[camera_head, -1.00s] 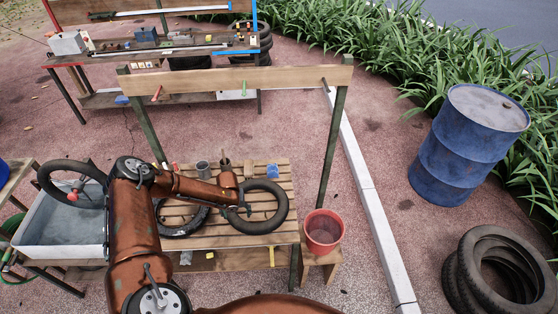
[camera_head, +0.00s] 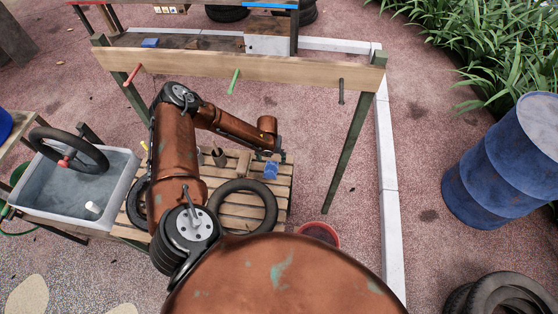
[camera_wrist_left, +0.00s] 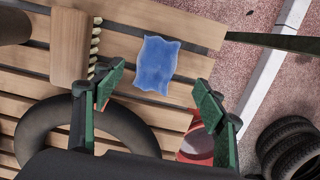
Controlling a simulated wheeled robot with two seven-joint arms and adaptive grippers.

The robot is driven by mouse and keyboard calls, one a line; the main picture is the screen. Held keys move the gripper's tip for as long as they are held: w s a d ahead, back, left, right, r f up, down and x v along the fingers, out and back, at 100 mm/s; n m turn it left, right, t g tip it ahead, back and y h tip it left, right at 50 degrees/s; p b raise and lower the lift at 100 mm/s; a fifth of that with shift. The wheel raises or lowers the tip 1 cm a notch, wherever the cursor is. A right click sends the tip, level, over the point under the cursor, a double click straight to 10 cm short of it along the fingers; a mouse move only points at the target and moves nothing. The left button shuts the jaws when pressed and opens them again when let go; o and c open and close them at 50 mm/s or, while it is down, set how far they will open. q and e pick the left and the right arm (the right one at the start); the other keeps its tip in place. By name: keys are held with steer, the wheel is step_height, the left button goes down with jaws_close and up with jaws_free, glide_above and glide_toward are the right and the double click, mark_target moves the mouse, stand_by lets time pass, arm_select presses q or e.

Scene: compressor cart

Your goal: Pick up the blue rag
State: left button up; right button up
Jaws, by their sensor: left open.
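The blue rag (camera_head: 270,169) lies on the slatted wooden bench (camera_head: 222,211), near its right side. In the left wrist view the rag (camera_wrist_left: 156,65) lies flat on the slats with wavy edges. My left gripper (camera_wrist_left: 160,78) is open, its two green fingers standing apart on either side of the rag in that view, with nothing between them. In the head view the left gripper (camera_head: 271,151) is small and partly hidden at the arm's end, just behind the rag. The height of the fingers above the rag is hard to tell. My right gripper is not in view.
A black tyre (camera_head: 242,205) lies on the bench close to the rag. A wooden brush (camera_wrist_left: 70,45) lies left of the rag. A red bucket (camera_head: 318,234) stands at the bench's right. A water basin (camera_head: 75,190) is left.

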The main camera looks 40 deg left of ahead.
mark_target(271, 166)
arm_select(q)
steer(key=shift+s+f, duration=0.2)
steer(key=shift+f, duration=0.3)
steer(key=shift+s+f, duration=0.8)
steer(key=shift+f, duration=0.05)
steer(key=f, duration=0.1)
steer(key=w+f, duration=0.1)
steer(key=f, duration=0.1)
steer(key=shift+w+f+p, duration=0.15)
steer(key=shift+w+p, duration=0.2)
steer(key=shift+p, duration=0.05)
steer(key=shift+a+f, duration=0.2)
steer(key=shift+f, duration=0.25)
steer(key=shift+s+r, duration=0.1)
steer(key=shift+s, duration=0.1)
steer(key=shift+w+d, duration=0.1)
steer(key=shift+w, duration=0.2)
steer(key=c, duration=0.4)
steer(key=shift+s, duration=0.2)
steer(key=c, duration=0.4)
steer(key=shift+c, duration=0.6)
steer(key=shift+w, duration=0.1)
steer(key=c, duration=0.3)
steer(key=shift+r, duration=0.1)
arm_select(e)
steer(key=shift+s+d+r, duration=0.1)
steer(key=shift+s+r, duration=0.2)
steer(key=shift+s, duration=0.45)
